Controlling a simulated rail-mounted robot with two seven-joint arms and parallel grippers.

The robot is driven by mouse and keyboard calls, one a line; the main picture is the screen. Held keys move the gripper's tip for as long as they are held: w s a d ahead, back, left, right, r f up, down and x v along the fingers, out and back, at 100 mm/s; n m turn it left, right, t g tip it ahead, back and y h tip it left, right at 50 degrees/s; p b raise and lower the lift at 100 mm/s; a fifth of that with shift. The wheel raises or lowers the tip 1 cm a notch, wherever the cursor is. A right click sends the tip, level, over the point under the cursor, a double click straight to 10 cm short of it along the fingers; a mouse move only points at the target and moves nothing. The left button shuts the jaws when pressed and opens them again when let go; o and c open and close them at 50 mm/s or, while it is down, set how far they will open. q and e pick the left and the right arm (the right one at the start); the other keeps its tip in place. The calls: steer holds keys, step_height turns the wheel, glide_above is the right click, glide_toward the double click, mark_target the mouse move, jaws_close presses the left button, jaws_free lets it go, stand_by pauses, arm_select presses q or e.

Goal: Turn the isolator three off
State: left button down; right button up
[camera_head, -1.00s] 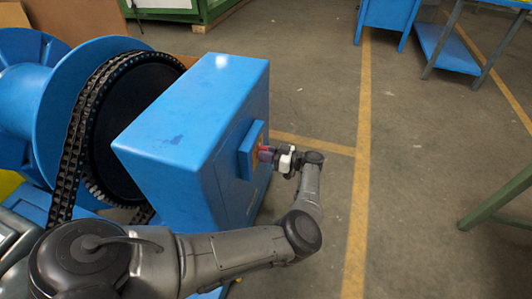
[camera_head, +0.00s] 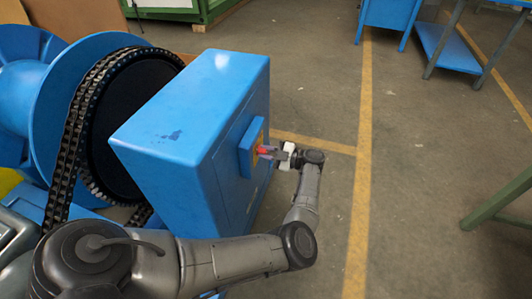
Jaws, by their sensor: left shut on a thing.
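The isolator is a red handle (camera_head: 265,150) on a small blue box with a yellow plate (camera_head: 258,158), fixed to the right face of the large blue cabinet (camera_head: 190,110). My left gripper (camera_head: 274,152) reaches in from the right of the handle and is shut on it. The handle's far side is partly hidden by the fingers and the blue box edge. No number on the isolator can be read. My right gripper does not show.
A black chain (camera_head: 70,150) runs round a dark sprocket beside the cabinet, next to a blue drum (camera_head: 50,90). Open floor lies to the right. A blue bench (camera_head: 445,48) stands at the back right, and a green leg (camera_head: 495,205) at the right edge.

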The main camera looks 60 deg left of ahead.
arm_select(q)
steer(key=shift+n, duration=0.7)
steer(key=c, duration=1)
jaws_free()
steer(key=shift+c, duration=0.2)
steer(key=shift+w+d, duration=0.1)
steer(key=shift+w+d, duration=0.25)
steer(key=shift+d, duration=0.05)
steer(key=b+v, duration=0.1)
steer(key=v, duration=1.1)
steer(key=shift+w+d, duration=0.3)
